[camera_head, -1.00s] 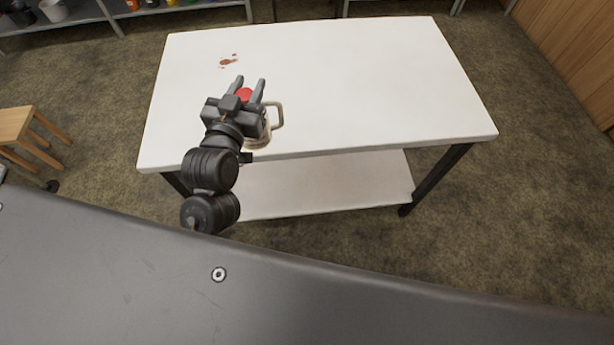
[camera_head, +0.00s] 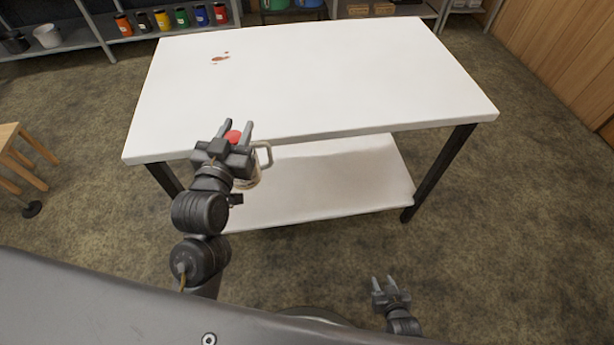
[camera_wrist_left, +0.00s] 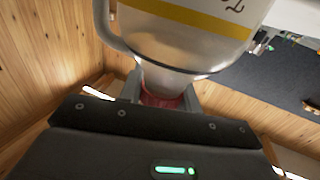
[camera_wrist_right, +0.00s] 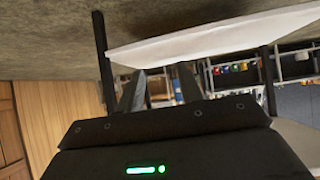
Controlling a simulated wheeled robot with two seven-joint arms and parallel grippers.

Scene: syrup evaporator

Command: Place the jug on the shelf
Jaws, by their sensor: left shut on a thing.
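My left gripper (camera_head: 237,130) is shut on the red-topped neck of the jug (camera_head: 250,181). The jug is pale with a handle on its right side, and is partly hidden by the gripper. In the left wrist view the jug (camera_wrist_left: 185,40) shows a yellow band, with its neck between the fingers. In the head view it overlaps the table's front edge and lower shelf (camera_head: 330,178); its exact height is unclear. My right gripper (camera_head: 385,285) is open and empty, low at the right; its parted fingers also show in the right wrist view (camera_wrist_right: 158,90).
The white table top (camera_head: 320,80) is bare except for a reddish-brown stain (camera_head: 220,59). The lower shelf's visible part is clear, between dark legs (camera_head: 440,170). A grey rack (camera_head: 80,40) with several coloured jars stands behind. A wooden stool (camera_head: 12,150) is at the left.

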